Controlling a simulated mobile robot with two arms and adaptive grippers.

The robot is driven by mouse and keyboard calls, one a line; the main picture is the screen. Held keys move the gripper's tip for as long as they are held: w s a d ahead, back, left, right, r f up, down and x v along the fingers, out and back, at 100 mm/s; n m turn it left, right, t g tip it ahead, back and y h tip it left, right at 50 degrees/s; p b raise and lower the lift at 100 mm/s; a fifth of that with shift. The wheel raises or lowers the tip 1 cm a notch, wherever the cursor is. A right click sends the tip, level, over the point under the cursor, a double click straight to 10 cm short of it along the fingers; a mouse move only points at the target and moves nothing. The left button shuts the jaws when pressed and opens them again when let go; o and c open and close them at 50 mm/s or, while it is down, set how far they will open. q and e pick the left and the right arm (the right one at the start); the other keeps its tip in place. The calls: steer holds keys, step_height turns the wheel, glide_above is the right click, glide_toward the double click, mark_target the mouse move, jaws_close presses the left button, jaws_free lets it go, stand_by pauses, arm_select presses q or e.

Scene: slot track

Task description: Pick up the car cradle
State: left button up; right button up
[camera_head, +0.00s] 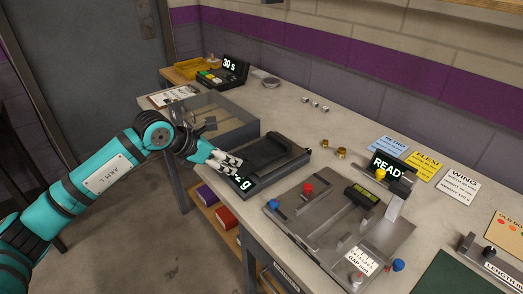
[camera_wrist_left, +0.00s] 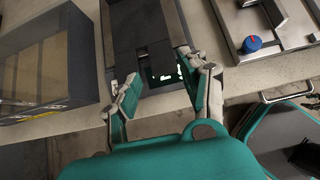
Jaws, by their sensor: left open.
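The car cradle appears to be the black tray-like piece (camera_head: 268,150) lying on a dark scale (camera_head: 297,160) near the table's front edge. In the left wrist view the black cradle (camera_wrist_left: 147,18) runs up from between my fingers, its near end dark and hard to separate from the scale. My left gripper (camera_head: 233,167) is open and empty at the near end of the scale, partly covering its lit display, which ends in "g". In the left wrist view the spread fingers (camera_wrist_left: 165,88) straddle that end and the display.
A grey open-topped bin (camera_head: 228,115) stands left of the scale. A metal track fixture (camera_head: 325,240) with red and blue knobs stands to the right. Small metal parts (camera_head: 316,104) and brass pieces (camera_head: 341,152) lie behind. Cards (camera_head: 428,163) lie along the wall.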

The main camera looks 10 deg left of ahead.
mark_target(247, 167)
arm_select(q)
steer(key=shift+x, duration=0.85)
steer(key=p+x, duration=0.1)
steer(key=x, duration=0.4)
steer(key=shift+d+r+p, duration=0.15)
steer(key=shift+r+p, duration=0.1)
steer(key=shift+p, duration=0.05)
steer(key=shift+w+d+f, duration=0.1)
steer(key=shift+w+f, duration=0.05)
steer(key=shift+f, duration=0.1)
steer(key=shift+c, duration=0.4)
